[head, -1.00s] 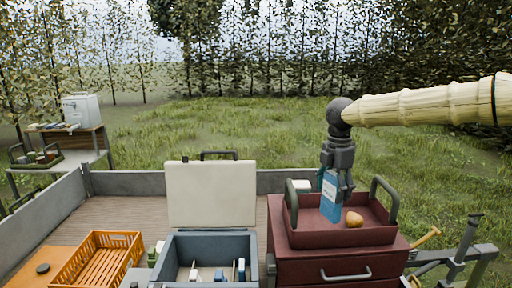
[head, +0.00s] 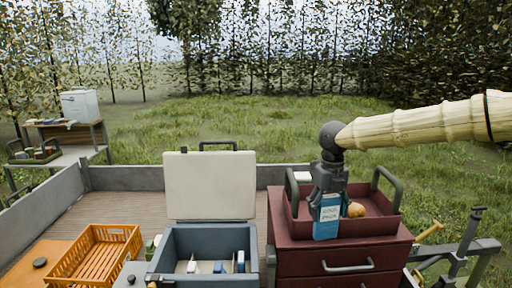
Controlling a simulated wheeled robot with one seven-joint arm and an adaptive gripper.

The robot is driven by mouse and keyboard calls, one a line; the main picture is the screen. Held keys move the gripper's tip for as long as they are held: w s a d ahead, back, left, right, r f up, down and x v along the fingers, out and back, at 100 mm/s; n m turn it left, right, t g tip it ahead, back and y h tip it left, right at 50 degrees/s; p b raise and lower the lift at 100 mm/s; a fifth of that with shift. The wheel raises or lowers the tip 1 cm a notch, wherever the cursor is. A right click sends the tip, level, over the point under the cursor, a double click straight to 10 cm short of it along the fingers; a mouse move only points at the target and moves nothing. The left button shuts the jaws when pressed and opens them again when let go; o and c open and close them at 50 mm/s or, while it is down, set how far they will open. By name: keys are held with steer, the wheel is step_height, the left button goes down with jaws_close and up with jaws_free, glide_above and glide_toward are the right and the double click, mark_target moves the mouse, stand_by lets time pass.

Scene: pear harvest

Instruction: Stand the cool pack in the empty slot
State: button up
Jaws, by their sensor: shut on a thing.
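The blue cool pack (head: 326,229) with a white label hangs upright below my gripper (head: 328,192). My gripper is shut on its top edge. The pack is in front of the near left part of the red tray (head: 370,230), seen from here. The blue-grey cool box (head: 167,243) stands open to the left, its pale lid (head: 210,187) raised. Inside the box several upright blue and white packs and thin dividers show (head: 220,267). The front of the box is cut by the picture's edge, so I cannot tell which slot is empty.
A pear (head: 356,210) lies in the red tray, which stands on a red drawer cabinet (head: 335,262) and has upright handles. An orange crate (head: 98,258) stands at the left. A grey wall (head: 125,181) edges the wooden deck. Metal bars (head: 455,258) stand at the right.

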mark_target(322, 236)
steer(key=f+n+b, duration=0.1)
steer(key=f+n, duration=0.1)
steer(key=n, duration=0.2)
steer(key=s+a+f+n+b, duration=0.1)
steer(key=f+n, duration=0.2)
steer(key=n, duration=0.1)
steer(key=s+f+n+b, duration=0.1)
steer(key=f+n, duration=0.1)
steer(key=n, duration=0.1)
steer(key=shift+s+a+f+n, duration=0.15)
steer(key=shift+f+n, duration=0.25)
steer(key=shift+s+f+n+b, duration=0.1)
steer(key=shift+f+n+b, duration=0.25)
steer(key=shift+n, duration=0.25)
steer(key=s+f+n+b, duration=0.1)
steer(key=s+f+n, duration=0.3)
steer(key=f+n, duration=0.3)
steer(key=s+a+f+n+b, duration=0.1)
steer(key=s+f+n, duration=0.4)
steer(key=f, duration=0.8)
steer(key=s+a+f+n+b, duration=0.1)
steer(key=s+f+n, duration=0.3)
steer(key=f+n, duration=0.5)
steer(key=shift+s+f+b, duration=0.25)
steer(key=shift+f+b, duration=0.45)
steer(key=shift+b, duration=0.1)
